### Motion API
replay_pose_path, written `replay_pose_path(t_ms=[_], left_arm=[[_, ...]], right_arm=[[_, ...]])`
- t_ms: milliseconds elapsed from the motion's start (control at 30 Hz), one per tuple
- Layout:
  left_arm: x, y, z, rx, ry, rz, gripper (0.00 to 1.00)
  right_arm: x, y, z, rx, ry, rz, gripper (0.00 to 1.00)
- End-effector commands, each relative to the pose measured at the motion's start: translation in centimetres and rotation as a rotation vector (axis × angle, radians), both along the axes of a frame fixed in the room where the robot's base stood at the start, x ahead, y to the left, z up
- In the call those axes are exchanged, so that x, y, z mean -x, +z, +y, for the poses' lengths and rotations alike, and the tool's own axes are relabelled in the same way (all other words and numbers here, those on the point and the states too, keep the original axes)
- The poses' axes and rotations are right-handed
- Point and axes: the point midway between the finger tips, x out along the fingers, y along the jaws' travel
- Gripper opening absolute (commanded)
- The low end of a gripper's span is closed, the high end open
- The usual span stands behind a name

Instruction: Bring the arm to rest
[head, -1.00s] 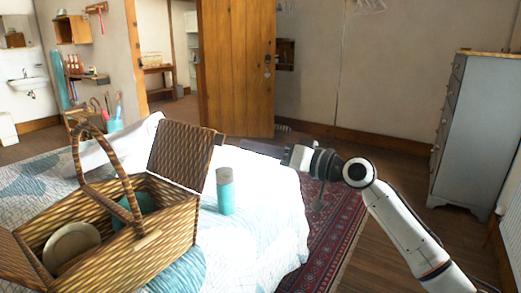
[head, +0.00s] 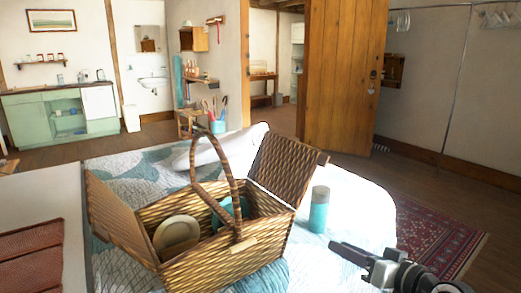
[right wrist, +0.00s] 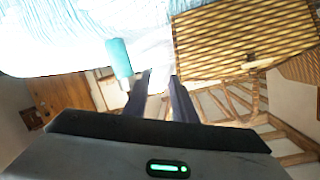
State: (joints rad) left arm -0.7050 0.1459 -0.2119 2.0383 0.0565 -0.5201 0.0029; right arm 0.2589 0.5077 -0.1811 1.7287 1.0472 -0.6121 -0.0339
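My right gripper (head: 345,250) is at the lower right of the head view, beside the bed's near right side. Its fingers point left toward the bed. In the right wrist view (right wrist: 161,80) the two dark fingers stand apart with nothing between them. A teal flask (head: 319,210) stands upright on the bed, beyond the fingertips and apart from them. It also shows in the right wrist view (right wrist: 119,58). My left gripper is not in view.
An open wicker basket (head: 220,258) with dishes inside stands on the bed (head: 360,205). A pale surface with reddish-brown items (head: 30,255) is at the left. A patterned rug (head: 435,232) and bare floor lie right of the bed. A wooden door (head: 343,75) stands behind.

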Motion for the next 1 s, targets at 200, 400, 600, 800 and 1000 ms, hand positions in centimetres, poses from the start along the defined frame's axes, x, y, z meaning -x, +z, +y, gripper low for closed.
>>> replay_pose_path(t_ms=[200,400,600,800,1000], left_arm=[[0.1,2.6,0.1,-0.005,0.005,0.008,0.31],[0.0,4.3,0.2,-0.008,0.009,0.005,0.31],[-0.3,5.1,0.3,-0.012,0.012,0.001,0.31],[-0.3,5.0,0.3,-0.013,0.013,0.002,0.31],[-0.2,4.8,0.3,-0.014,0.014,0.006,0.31]], right_arm=[[10.8,-12.5,3.4,0.171,-0.033,0.166,0.24],[22.6,-18.9,5.2,0.336,-0.052,0.285,0.24],[30.2,-20.8,5.7,0.450,-0.054,0.353,0.24],[32.1,-21.2,5.7,0.485,-0.052,0.367,0.24],[32.0,-21.3,5.7,0.485,-0.052,0.367,0.24]])
